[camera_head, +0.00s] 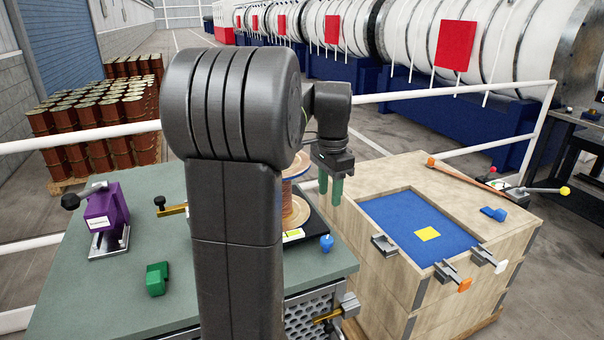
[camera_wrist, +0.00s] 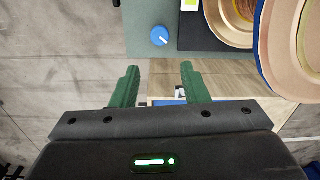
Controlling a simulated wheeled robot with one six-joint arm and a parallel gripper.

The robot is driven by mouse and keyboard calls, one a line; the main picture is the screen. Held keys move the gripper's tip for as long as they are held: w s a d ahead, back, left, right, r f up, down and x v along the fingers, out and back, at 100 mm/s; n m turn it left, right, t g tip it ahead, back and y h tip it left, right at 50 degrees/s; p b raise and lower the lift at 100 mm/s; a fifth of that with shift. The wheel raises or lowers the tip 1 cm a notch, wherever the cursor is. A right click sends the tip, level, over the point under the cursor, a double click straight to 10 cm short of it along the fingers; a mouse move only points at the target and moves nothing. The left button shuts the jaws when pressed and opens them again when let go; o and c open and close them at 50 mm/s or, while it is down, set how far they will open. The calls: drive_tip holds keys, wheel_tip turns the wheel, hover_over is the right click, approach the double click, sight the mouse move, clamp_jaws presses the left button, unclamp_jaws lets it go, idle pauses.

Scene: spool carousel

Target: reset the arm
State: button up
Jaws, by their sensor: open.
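My gripper (camera_head: 331,190) hangs from my arm with its green fingers pointing down, between the green-topped table (camera_head: 130,309) and the wooden crate (camera_head: 385,297). In the wrist view my gripper (camera_wrist: 158,88) shows two green fingers apart with nothing between them. A copper-coloured spool (camera_head: 297,212) stands on the table, partly hidden behind my arm. In the wrist view, spool flanges (camera_wrist: 283,50) show at the upper right. A blue knob (camera_head: 327,243) sits at the table's right edge near the spool.
A purple device (camera_head: 105,215) and a green block (camera_head: 157,279) are on the table. The crate has a blue recess (camera_head: 400,220) with a yellow square (camera_head: 427,234), and clamps along its rim. White railings (camera_head: 400,94) run behind. Rusty drums (camera_head: 100,125) stand at the back left.

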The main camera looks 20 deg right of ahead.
sight(327, 239)
drive_tip(key=shift+f, duration=0.15)
wheel_tip(327, 239, down, 14)
drive_tip(key=shift+r+p, duration=0.1)
drive_tip(key=shift+p, duration=0.2)
drive_tip(key=shift+r+n, duration=0.1)
drive_tip(key=shift+n, duration=0.3)
